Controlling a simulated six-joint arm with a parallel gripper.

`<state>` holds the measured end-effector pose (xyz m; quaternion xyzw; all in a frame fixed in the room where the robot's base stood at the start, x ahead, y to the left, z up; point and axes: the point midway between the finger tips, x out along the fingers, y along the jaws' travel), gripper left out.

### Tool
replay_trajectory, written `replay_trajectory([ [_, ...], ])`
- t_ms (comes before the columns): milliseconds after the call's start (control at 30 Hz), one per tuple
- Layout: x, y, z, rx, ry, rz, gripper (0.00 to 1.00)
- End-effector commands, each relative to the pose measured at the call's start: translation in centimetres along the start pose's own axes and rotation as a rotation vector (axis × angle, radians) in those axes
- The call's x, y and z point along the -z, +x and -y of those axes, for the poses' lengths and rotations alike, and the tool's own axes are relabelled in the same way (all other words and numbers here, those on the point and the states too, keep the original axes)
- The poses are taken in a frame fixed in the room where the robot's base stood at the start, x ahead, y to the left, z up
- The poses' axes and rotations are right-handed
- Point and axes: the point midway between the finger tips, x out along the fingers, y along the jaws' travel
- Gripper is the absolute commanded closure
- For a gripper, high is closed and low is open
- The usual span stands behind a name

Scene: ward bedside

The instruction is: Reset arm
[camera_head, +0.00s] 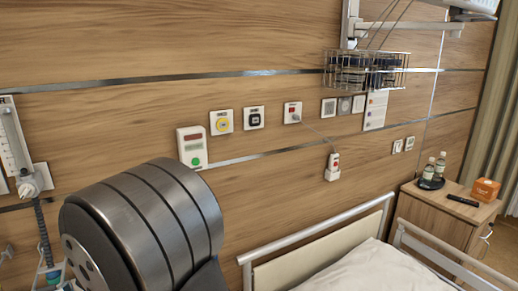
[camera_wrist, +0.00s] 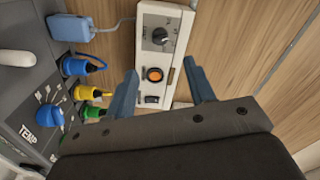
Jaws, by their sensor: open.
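My gripper (camera_wrist: 160,67) shows in the wrist view with two blue fingers spread apart and nothing between them. Beyond the fingertips, in line with the gap, is a white panel (camera_wrist: 168,22) on the wood wall. It has a black dial (camera_wrist: 159,36), a lit orange round button (camera_wrist: 154,74) and a black rocker switch (camera_wrist: 152,99). I cannot tell how far the fingertips are from the panel. In the head view, my arm's thick grey link fills the lower left, and my gripper is not seen.
The wrist view shows a grey device (camera_wrist: 28,90) with coloured connectors at left. The head view shows wall switches (camera_head: 222,122), a call handset (camera_head: 332,167), a wire basket (camera_head: 365,71), a bed with a rail (camera_head: 318,228), and a bedside cabinet (camera_head: 440,206) with bottles and an orange box.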

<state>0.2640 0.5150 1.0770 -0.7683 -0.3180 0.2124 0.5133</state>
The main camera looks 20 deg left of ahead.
Motion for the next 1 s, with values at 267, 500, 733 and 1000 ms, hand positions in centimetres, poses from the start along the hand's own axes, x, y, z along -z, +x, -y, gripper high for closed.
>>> replay_trajectory([
  [267, 0.0, 5.8, -0.1, -0.001, 0.000, -0.002, 0.51],
  [500, 0.0, 10.6, -0.1, 0.000, 0.001, -0.001, 0.51],
  [733, 0.0, 11.7, 0.0, 0.000, 0.135, 0.000, 0.51],
  [1000, 0.0, 11.6, 0.1, 0.000, 0.357, 0.001, 0.51],
])
